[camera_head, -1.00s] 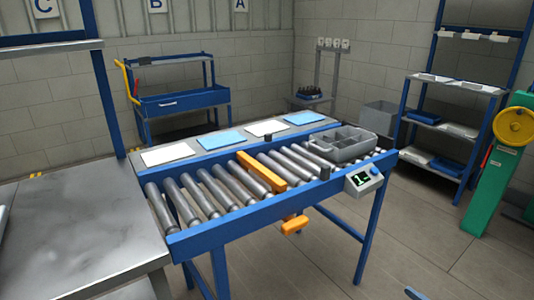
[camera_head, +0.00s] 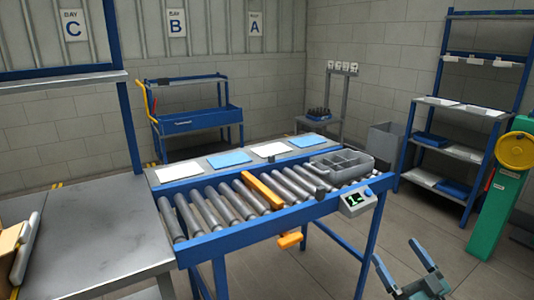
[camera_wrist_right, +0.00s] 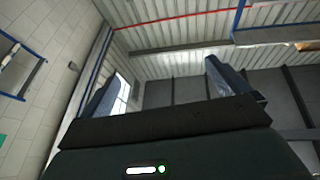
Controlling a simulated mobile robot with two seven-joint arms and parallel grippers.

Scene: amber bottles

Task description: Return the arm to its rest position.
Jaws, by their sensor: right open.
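My right gripper (camera_head: 404,266) is at the bottom right of the head view, in front of the conveyor's right end and over the floor. Its two blue fingers stand wide apart with nothing between them. In the right wrist view the same gripper (camera_wrist_right: 160,85) points up toward the ceiling and walls, and its fingers are apart and empty. My left gripper is not in the head view. Amber bottles cannot be made out clearly; a small group of dark bottles (camera_head: 319,113) stands on the grey stand at the back.
A roller conveyor (camera_head: 275,215) with blue rails crosses the middle. A metal table (camera_head: 90,245) is at left. Shelves (camera_head: 440,147) and a green post (camera_head: 497,205) stand right.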

